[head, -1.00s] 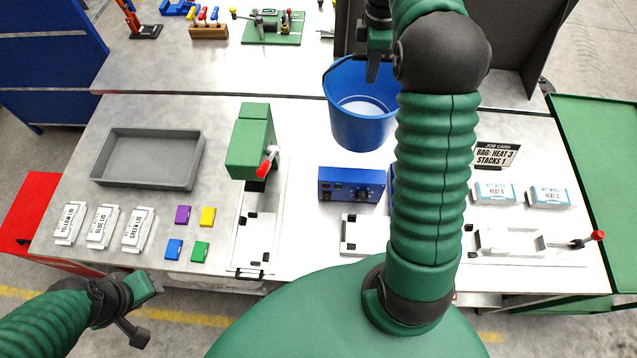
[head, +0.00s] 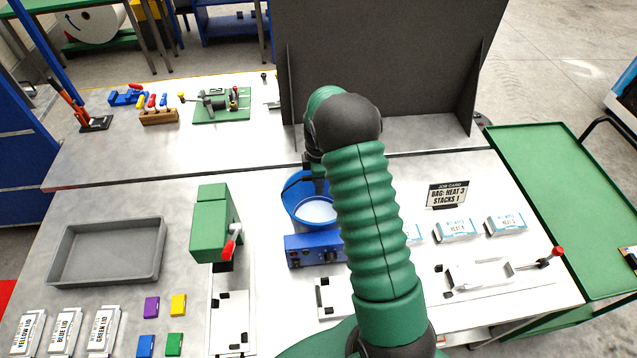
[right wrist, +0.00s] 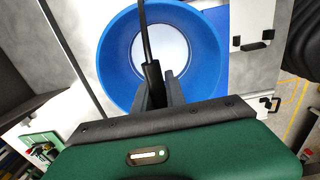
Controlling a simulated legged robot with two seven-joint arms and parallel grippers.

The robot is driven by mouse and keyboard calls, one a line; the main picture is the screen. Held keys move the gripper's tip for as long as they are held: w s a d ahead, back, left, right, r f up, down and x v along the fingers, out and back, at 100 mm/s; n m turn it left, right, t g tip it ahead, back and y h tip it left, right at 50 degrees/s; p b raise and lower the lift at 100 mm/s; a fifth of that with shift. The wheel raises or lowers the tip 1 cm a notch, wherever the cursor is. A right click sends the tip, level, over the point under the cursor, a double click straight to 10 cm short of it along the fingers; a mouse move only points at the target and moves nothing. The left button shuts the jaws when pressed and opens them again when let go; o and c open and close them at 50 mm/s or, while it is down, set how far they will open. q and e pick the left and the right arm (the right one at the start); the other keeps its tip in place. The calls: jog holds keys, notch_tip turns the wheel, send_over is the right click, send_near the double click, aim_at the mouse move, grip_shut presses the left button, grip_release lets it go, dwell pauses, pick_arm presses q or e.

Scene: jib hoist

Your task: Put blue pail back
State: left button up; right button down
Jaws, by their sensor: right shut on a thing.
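The blue pail (head: 297,205) is at the middle of the workbench, behind the blue control box, partly hidden by my right arm. Its inside bottom looks white. In the right wrist view the pail (right wrist: 112,62) lies right beyond the fingers, with its dark handle running up from between them. My right gripper (head: 318,178) is above the pail's far side, mostly hidden by the arm in the head view. In the right wrist view my right gripper (right wrist: 158,90) is shut on the pail's handle grip (right wrist: 153,82). I cannot tell whether the pail touches the bench. My left gripper is out of view.
A blue control box (head: 314,250) stands just in front of the pail. A green press (head: 213,225) and grey tray (head: 108,252) are to the left. A dark upright panel (head: 385,60) stands behind. White boxes (head: 455,229) and a job card (head: 447,194) are right.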

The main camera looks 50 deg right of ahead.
jog(key=shift+d+f, duration=0.15)
jog(key=shift+f, duration=0.3)
jog(key=c, duration=1.5)
grip_release()
jog(key=shift+f, duration=0.1)
jog(key=shift+o, duration=0.7)
